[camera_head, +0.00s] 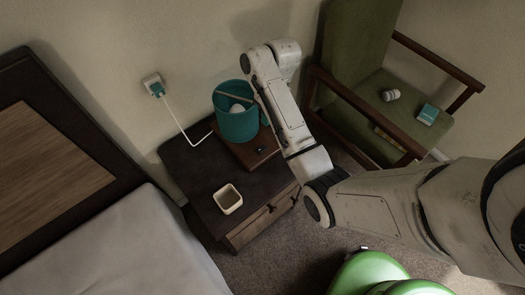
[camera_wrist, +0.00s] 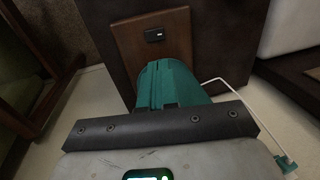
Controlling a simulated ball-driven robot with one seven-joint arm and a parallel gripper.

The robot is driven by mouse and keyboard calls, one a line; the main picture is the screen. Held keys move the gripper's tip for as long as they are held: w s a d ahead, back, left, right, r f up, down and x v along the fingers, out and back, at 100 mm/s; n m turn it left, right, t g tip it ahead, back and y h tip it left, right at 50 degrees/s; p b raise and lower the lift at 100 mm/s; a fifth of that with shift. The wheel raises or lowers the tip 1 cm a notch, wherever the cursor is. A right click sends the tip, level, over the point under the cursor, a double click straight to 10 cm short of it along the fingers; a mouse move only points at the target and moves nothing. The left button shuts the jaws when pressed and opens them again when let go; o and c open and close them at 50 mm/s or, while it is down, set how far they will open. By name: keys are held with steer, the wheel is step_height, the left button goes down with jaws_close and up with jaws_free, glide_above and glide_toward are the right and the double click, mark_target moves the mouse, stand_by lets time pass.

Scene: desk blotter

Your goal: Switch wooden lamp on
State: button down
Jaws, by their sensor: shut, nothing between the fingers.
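The wooden lamp has a teal shade (camera_head: 237,122) with a pale bulb inside that shows no glow. Its square wooden base (camera_head: 252,148) stands on the nightstand. A small dark switch (camera_head: 260,150) sits on the base beside the shade. In the wrist view the switch (camera_wrist: 154,35) lies on the base (camera_wrist: 178,30) above the teal shade (camera_wrist: 182,84). My gripper (camera_wrist: 160,126) is shut and empty at the lower part of the wrist view, close to the shade and apart from the switch. Its fingertips are hard to make out; my arm hides it in the head view.
A cream square cup (camera_head: 228,199) stands on the dark nightstand (camera_head: 196,170). A white cord runs from the lamp to a wall outlet (camera_head: 152,84). A bed (camera_head: 130,250) is at the left. A green armchair (camera_head: 356,75) at the right holds a white item and a teal box (camera_head: 428,114).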

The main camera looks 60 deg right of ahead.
mark_target(260, 150)
steer(key=f, duration=0.4)
steer(key=a+f, duration=0.1)
steer(key=f, duration=0.4)
steer(key=a+f+b, duration=0.1)
steer(key=f, duration=0.3)
steer(key=shift+w+a+f, duration=0.15)
steer(key=shift+w+f, duration=0.2)
steer(key=shift+w, duration=0.05)
